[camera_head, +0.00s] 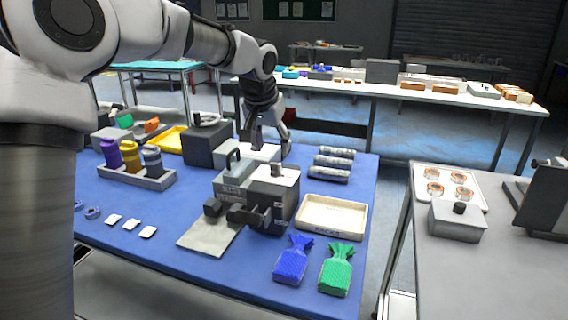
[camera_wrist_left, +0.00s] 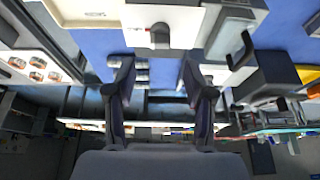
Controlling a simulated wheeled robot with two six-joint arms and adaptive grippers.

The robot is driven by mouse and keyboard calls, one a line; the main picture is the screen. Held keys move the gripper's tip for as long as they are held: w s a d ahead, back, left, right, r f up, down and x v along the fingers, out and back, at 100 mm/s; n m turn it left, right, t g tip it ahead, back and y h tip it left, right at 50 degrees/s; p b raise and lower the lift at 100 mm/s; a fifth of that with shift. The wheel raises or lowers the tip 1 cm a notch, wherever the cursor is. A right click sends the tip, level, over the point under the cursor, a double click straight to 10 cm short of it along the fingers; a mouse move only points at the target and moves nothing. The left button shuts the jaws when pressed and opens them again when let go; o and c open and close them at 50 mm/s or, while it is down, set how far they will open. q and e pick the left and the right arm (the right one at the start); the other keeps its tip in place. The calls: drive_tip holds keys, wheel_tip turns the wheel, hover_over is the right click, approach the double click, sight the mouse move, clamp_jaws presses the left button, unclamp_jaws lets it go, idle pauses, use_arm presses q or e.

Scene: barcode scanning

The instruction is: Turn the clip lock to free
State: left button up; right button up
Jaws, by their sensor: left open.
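A grey machine (camera_head: 262,195) stands near the middle of the blue table. A small dark knob (camera_head: 277,170) sits on its light top. It looks like the clip lock, but its marking is too small to read. In the left wrist view, a dark knob on a pale top (camera_wrist_left: 160,36) lies ahead of the fingertips, roughly centred between them. My left gripper (camera_head: 265,148) is open and empty, pointing down just behind the machine's top and apart from the knob. Its two fingers also show spread in the left wrist view (camera_wrist_left: 158,75). My right gripper is out of view.
A dark upright handle (camera_head: 233,160) stands left of the knob. A cream tray (camera_head: 332,217), a blue bag (camera_head: 292,261) and a green bag (camera_head: 337,270) lie right and in front. Dark cylinders (camera_head: 332,163) lie behind right. A bottle rack (camera_head: 143,178) stands left.

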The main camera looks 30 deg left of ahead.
sight(275, 163)
use_arm(q)
drive_tip(key=x, duration=0.6)
drive_tip(key=shift+w+a+f, duration=0.1)
drive_tip(key=shift+f, duration=0.05)
drive_tip(key=shift+s, duration=0.25)
clamp_jaws()
